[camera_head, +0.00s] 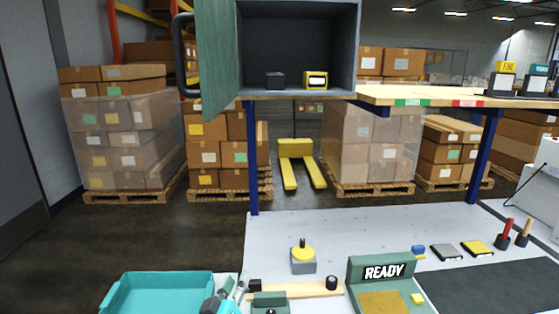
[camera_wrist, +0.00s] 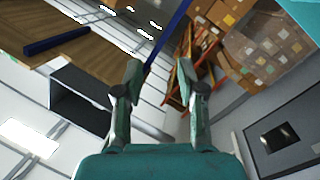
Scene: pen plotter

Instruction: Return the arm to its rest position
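My gripper (camera_wrist: 160,82) shows in the wrist view with its two teal and grey fingers spread apart. Nothing is between the fingers. The wrist camera looks up and out at a tilt, past the fingers toward the ceiling, racks and boxes. In the head view, teal and grey parts that look like my gripper (camera_head: 228,296) stick up at the bottom edge, between the teal tray and the green-and-wood fixture. The rest of the arm is out of the picture there.
A teal tray (camera_head: 165,287) is at the lower left. The light bench (camera_head: 375,232) holds a yellow-topped button (camera_head: 303,256) and a green READY panel (camera_head: 385,271). Above stands an open grey cabinet (camera_head: 297,35) with its green door (camera_head: 214,55) swung left; a wooden shelf (camera_head: 445,95) lies right.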

